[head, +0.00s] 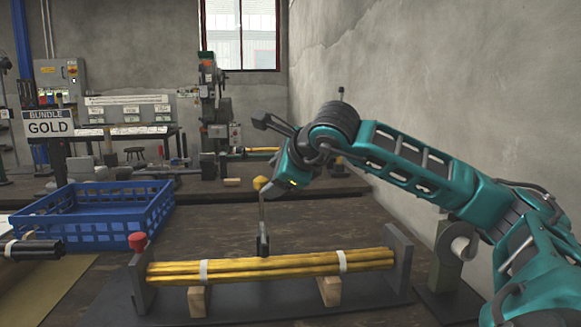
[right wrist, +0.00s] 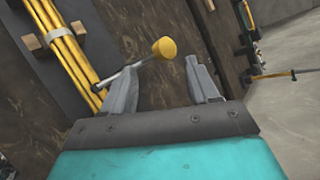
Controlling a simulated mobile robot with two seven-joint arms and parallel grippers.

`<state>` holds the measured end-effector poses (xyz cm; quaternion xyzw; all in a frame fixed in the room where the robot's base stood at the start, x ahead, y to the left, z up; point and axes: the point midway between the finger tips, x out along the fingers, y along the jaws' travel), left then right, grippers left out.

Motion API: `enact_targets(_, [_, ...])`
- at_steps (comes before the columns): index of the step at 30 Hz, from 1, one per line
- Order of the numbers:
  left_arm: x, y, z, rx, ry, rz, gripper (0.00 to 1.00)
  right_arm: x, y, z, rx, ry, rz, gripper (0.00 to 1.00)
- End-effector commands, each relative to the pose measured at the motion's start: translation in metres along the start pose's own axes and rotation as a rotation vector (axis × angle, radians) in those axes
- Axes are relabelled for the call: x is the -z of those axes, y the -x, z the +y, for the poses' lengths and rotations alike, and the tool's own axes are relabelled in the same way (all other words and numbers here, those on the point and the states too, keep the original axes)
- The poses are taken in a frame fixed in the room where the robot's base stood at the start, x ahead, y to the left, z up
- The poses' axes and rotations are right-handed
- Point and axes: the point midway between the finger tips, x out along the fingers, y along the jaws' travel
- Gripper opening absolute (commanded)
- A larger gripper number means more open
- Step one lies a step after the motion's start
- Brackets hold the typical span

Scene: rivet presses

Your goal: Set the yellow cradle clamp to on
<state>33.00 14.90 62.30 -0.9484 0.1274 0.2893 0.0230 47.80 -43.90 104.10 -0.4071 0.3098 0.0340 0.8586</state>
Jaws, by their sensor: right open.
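The yellow cradle clamp has a lever with a round yellow knob (head: 260,183) on a thin metal rod. The rod rises nearly upright from a dark bracket (head: 263,244) behind the bundle of yellow rods (head: 270,266). My right gripper (head: 265,150) is open at the lever's top. In the right wrist view, the yellow knob (right wrist: 163,48) shows between and just beyond the open fingertips (right wrist: 162,70), with the lever crossing near the left finger. I cannot tell whether a finger touches it. My left gripper is not in view.
The yellow bundle lies on wooden blocks between grey end plates. A red knob (head: 137,242) tops the left end. A blue crate (head: 100,225) stands left, beside a black bundle (head: 35,248) and a "BUNDLE GOLD" sign (head: 48,124).

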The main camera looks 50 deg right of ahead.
Motion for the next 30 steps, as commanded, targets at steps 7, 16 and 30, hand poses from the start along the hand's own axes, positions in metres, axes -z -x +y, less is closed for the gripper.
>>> enact_targets(7, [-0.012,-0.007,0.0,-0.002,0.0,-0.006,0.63,0.002,0.043,0.002,0.001,0.002,0.003,0.6])
enact_targets(16, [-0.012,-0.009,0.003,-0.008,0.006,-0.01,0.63,0.001,0.073,0.002,-0.005,0.0,0.003,0.6])
enact_targets(30, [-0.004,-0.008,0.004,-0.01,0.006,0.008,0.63,0.0,0.074,0.002,-0.005,-0.001,0.002,0.6])
